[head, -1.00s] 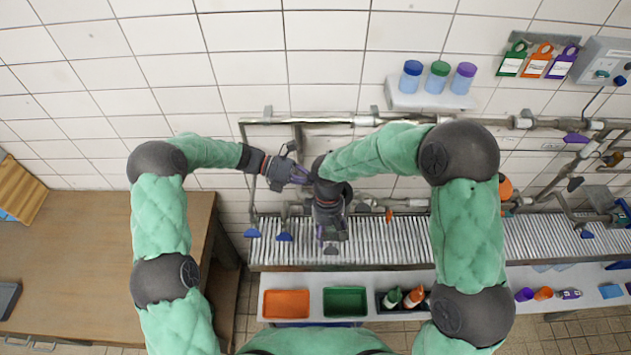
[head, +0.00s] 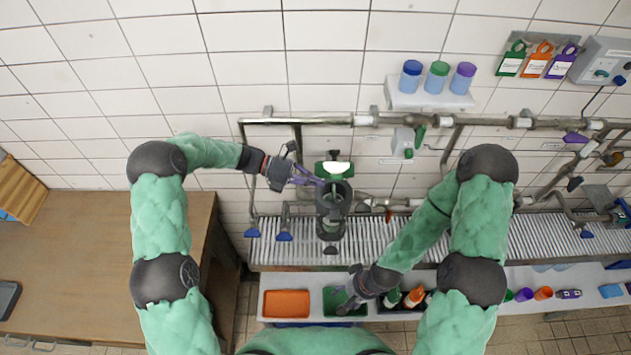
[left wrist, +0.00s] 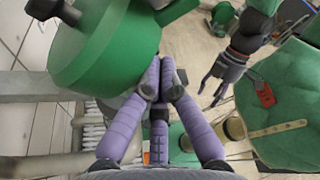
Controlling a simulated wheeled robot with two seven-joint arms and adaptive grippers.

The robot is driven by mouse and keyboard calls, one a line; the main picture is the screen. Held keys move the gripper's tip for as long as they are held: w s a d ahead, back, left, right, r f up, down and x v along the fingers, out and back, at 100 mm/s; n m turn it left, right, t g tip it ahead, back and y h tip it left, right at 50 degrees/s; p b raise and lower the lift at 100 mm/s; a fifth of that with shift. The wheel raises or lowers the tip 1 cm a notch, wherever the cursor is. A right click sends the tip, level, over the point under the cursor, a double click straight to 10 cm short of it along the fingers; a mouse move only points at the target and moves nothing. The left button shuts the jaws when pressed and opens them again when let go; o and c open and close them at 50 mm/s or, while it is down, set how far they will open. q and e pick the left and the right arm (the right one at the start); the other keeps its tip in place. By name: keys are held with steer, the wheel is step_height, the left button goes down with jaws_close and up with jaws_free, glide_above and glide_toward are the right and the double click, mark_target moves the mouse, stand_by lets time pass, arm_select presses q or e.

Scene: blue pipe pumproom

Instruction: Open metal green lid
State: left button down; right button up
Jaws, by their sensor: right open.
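The green lid (head: 322,170) stands tilted up behind the round mouth of a dark grey vessel (head: 333,222) in the head view; a pale oval shows on it. In the left wrist view the lid (left wrist: 105,50) is a large green disc at upper left. My left gripper (head: 318,181) is at the lid's left edge. In the left wrist view its purple fingers (left wrist: 160,82) come together right beside the rim; whether they touch it is unclear. My right gripper (head: 343,299) is open, low and in front of the vessel, over the green tray (head: 330,294).
Pipes with blue and purple handles run along the tiled wall. A grey slatted rack (head: 290,256) lies under the vessel. An orange tray (head: 286,303) and bottles (head: 414,296) stand on the front shelf. Capped jars (head: 437,77) are on a wall shelf. A wooden table (head: 95,260) is at left.

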mark_target(321, 170)
arm_select(q)
steer(key=shift+w+r+n+g+p, duration=0.5)
steer(key=shift+w+r+n+p, duration=0.1)
steer(key=shift+w+r+n, duration=0.4)
steer(key=shift+w+r+h, duration=0.2)
steer(key=shift+w+h, duration=0.1)
steer(key=shift+w, duration=0.45)
steer(key=shift+s+a, duration=0.1)
steer(key=shift+s, duration=0.05)
